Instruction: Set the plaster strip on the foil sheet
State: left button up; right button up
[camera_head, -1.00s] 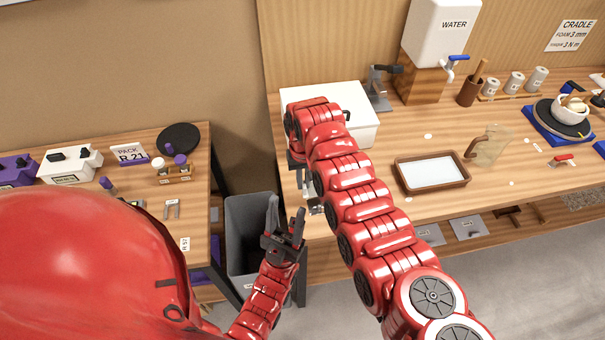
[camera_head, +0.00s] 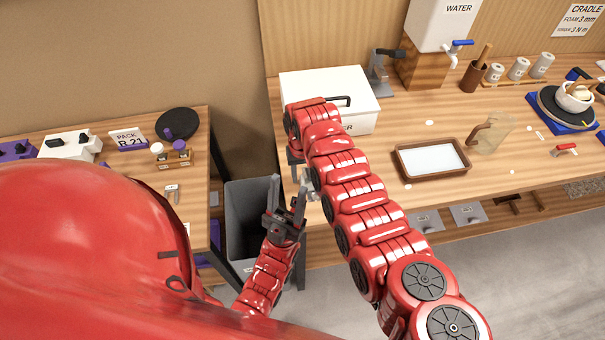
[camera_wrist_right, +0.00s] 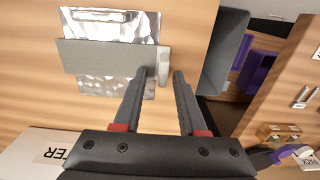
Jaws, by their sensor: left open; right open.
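In the right wrist view a shiny, crinkled foil sheet (camera_wrist_right: 128,27) lies on the wooden bench. A flat grey strip (camera_wrist_right: 95,58), which looks like the plaster strip, lies across the foil, its left end reaching past the foil's edge. A small whitish piece (camera_wrist_right: 164,67) is at its right end, by my fingertips. My right gripper (camera_wrist_right: 163,72) is open, its left finger over the strip's right end; I cannot tell whether it touches. In the head view my right arm hides most of this spot. My left gripper (camera_head: 287,190) is open and empty, near the bench's front edge.
A white lidded box (camera_head: 330,88) stands behind my right arm. A brown-rimmed tray (camera_head: 432,176) is to the arm's right. A grey bin (camera_head: 240,196) stands between the bench and the left table (camera_head: 197,190). A water tank (camera_head: 440,28) stands at the back.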

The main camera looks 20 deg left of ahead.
jog(key=shift+r, duration=0.1)
jog(key=shift+r, duration=0.2)
jog(key=shift+a+r, duration=0.1)
jog(key=shift+r, duration=0.35)
notch_tip(320, 180, up, 7)
jog(key=b, duration=0.3)
jog(key=shift+w+r, duration=0.1)
notch_tip(320, 180, up, 4)
jog(key=shift+f+p, duration=0.1)
jog(key=shift+p, duration=0.35)
jog(key=shift+s+f, duration=0.1)
jog(key=shift+s, duration=0.1)
